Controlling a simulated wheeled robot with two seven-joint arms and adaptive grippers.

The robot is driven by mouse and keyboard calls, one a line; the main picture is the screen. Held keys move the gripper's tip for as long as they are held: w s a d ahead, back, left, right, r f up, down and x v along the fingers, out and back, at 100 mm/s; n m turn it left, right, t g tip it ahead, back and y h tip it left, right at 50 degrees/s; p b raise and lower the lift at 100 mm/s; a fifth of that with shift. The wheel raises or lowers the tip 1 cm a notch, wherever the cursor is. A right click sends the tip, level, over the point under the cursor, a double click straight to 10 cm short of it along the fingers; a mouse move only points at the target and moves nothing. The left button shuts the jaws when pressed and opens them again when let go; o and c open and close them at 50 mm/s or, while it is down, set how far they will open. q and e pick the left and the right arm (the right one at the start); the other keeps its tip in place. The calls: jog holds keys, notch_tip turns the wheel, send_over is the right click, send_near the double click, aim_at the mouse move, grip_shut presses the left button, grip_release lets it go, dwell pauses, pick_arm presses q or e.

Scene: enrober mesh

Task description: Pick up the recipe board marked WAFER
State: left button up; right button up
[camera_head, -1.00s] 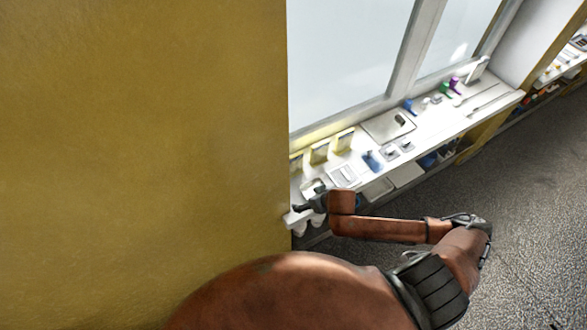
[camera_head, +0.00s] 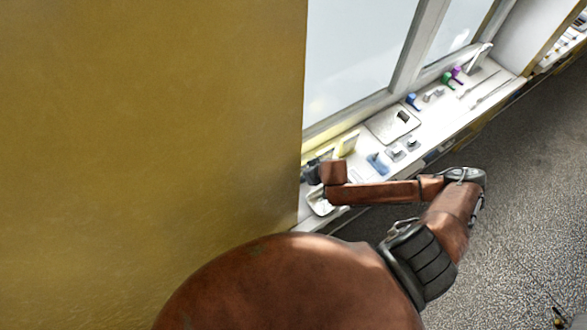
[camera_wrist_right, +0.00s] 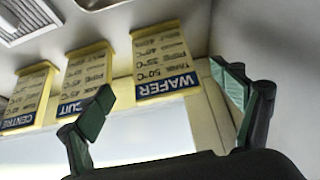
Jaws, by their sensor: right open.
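The WAFER board (camera_wrist_right: 166,62) is a tan recipe board with a blue name band, seen upside down in the right wrist view. It stands in a row with a second board (camera_wrist_right: 82,78), whose band is partly hidden by a finger, and the CENTRE board (camera_wrist_right: 25,100). My right gripper (camera_wrist_right: 161,83) is open, its green-padded fingers on either side of the WAFER board in the picture. No contact is visible. In the head view my right gripper (camera_head: 311,172) is at the near end of the counter, by the yellow boards. My left gripper is not in view.
A yellow wall (camera_head: 150,120) fills the left of the head view and hides the counter's near end. The white counter (camera_head: 440,118) runs under the window with a sink plate (camera_head: 385,128), a blue item (camera_head: 377,163) and small coloured items. Grey floor lies at right.

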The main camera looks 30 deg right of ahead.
jog(key=x, duration=0.2)
jog(key=p+x, duration=0.1)
jog(key=x, duration=0.2)
jog(key=shift+w+a+r, duration=0.15)
jog(key=shift+w, duration=0.25)
jog(key=shift+x, duration=1.15)
jog(key=shift+s, duration=0.15)
jog(key=c, duration=1.3)
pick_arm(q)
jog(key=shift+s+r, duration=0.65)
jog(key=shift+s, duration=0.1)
pick_arm(e)
jog(key=shift+c, duration=0.7)
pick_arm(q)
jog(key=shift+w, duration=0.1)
